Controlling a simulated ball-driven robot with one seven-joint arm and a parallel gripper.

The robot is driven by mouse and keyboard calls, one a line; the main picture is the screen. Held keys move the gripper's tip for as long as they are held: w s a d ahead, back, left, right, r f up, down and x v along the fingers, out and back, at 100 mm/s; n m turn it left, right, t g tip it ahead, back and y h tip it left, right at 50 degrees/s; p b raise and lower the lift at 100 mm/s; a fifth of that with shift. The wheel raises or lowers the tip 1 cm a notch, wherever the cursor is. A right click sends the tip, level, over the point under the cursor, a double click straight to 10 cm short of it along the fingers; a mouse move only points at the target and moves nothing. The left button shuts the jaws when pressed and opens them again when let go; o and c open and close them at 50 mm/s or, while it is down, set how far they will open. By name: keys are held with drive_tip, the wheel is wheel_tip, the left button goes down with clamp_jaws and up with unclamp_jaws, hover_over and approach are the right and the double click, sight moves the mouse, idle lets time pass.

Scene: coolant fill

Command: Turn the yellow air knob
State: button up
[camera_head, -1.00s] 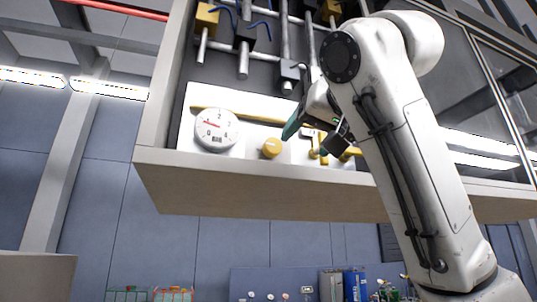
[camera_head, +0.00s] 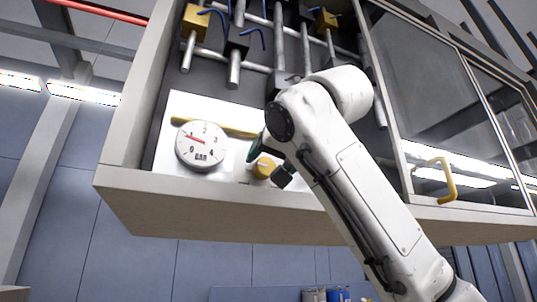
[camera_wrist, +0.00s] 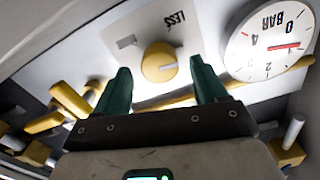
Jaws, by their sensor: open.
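The yellow air knob (camera_head: 264,167) is a round knob on the white panel, just right of the pressure gauge (camera_head: 201,145). In the wrist view the knob (camera_wrist: 159,62) lies ahead of and between my two green fingertips, with "LESS" printed beside it. My gripper (camera_wrist: 160,85) is open, a finger to each side of the knob, with no visible contact. In the head view my gripper (camera_head: 268,160) is at the knob and partly hidden by my arm. The gauge (camera_wrist: 270,42) reads in BAR, its red needle between 0 and 4.
A yellow lever valve (camera_wrist: 68,108) sits on the panel to the left in the wrist view. The cabinet's bottom ledge (camera_head: 180,205) runs below the panel. A glass door with a yellow handle (camera_head: 443,180) stands at the right. Pipes and valves hang above.

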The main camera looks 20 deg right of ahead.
drive_tip(key=shift+w, duration=0.85)
drive_tip(key=c, duration=1.1)
